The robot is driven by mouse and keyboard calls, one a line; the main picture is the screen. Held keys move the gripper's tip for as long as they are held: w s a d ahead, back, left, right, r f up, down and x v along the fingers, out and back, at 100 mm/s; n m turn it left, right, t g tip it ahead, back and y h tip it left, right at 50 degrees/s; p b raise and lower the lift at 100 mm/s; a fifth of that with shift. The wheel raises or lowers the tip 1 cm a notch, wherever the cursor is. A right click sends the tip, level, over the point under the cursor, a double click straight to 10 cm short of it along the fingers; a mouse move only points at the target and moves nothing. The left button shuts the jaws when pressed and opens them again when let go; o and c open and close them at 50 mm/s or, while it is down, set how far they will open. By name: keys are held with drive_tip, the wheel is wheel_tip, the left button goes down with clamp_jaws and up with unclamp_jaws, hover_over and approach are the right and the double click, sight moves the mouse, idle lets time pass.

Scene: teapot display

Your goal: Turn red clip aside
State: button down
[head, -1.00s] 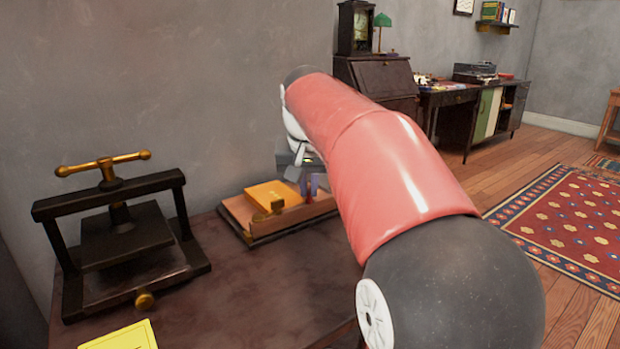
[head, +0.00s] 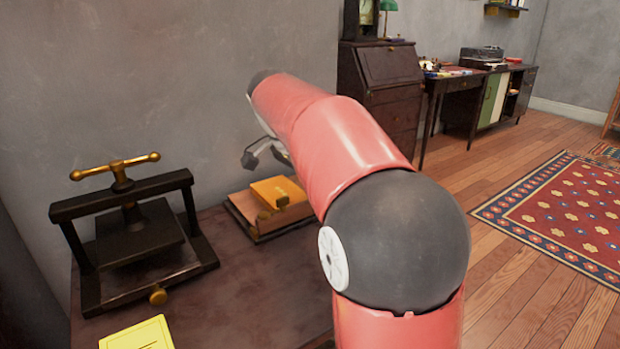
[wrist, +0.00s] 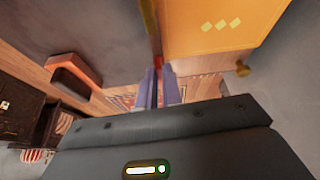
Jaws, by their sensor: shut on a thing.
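In the wrist view the two purple-grey finger pads of my gripper (wrist: 157,88) are close together, with the end of a narrow red strip, the red clip (wrist: 156,50), at their tips. The clip runs up the picture along the left edge of an orange block (wrist: 215,25). My gripper is shut on it. In the head view the orange block (head: 276,190) lies on a wooden board (head: 252,222) with a brass fitting (head: 265,214). My red arm covers the board's right part. The clip cannot be made out there.
A black press with a brass T-handle (head: 120,172) stands left of the board. A yellow booklet (head: 138,334) lies at the table's front. The dark table top (head: 235,280) between them is clear. A grey wall (head: 180,80) rises behind.

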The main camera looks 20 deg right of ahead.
drive_tip(key=shift+m, duration=0.6)
drive_tip(key=c, duration=1.6)
unclamp_jaws()
drive_tip(key=shift+o, duration=0.2)
drive_tip(key=shift+r, duration=0.1)
drive_tip(key=v, duration=0.7)
drive_tip(key=shift+w+a+r, duration=0.15)
drive_tip(key=shift+a+r, duration=0.05)
drive_tip(key=shift+r, duration=0.1)
